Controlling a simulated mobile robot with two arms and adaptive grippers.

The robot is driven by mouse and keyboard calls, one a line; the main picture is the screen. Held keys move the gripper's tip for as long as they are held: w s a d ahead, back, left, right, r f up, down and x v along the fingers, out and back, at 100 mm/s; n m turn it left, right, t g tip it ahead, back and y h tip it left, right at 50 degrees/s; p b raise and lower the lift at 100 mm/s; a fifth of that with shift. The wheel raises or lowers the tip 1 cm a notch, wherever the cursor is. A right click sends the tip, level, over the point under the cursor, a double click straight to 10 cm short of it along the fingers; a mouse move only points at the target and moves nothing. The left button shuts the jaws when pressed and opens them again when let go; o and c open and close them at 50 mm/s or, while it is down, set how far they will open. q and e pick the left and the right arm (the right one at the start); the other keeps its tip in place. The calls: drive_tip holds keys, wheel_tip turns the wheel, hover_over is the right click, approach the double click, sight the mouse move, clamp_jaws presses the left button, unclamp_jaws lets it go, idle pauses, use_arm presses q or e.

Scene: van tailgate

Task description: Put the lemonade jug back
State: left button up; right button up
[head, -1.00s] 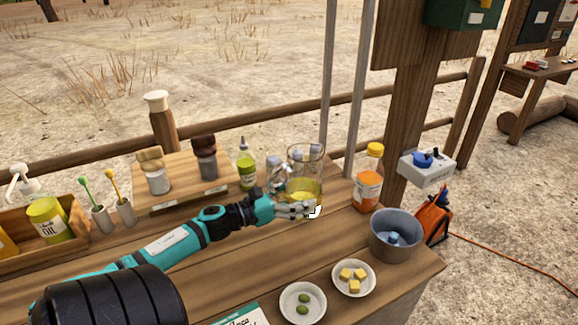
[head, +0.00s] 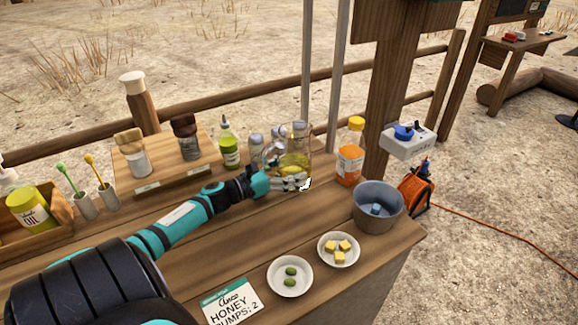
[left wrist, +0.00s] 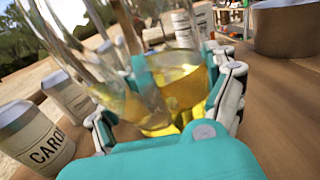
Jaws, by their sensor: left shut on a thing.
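The lemonade jug (head: 296,162) is clear glass with yellow liquid low inside it. In the head view it is at the back of the wooden counter, between the green squeeze bottle and the orange bottle. My left gripper (head: 292,182) is shut on the jug. In the left wrist view the gripper's fingers (left wrist: 172,110) lie on both sides of the jug (left wrist: 165,85), which looks tilted in that view. The fingers hide part of its lower side, and I cannot tell whether its base touches the counter. My right gripper is not in view.
A green squeeze bottle (head: 229,146) and grey-lidded jars (head: 256,146) stand close left of and behind the jug. An orange bottle (head: 350,155), a grey bucket (head: 377,207) and two white bowls (head: 290,277) are to the right and front. Bare counter (head: 235,235) lies in front.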

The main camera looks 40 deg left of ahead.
use_arm(q)
drive_tip(key=o, duration=1.5)
drive_tip(key=b+v, duration=0.1)
drive_tip(key=v, duration=1)
drive_tip(key=shift+b, duration=0.3)
drive_tip(key=shift+s+a, duration=0.15)
drive_tip(key=shift+s, duration=0.4)
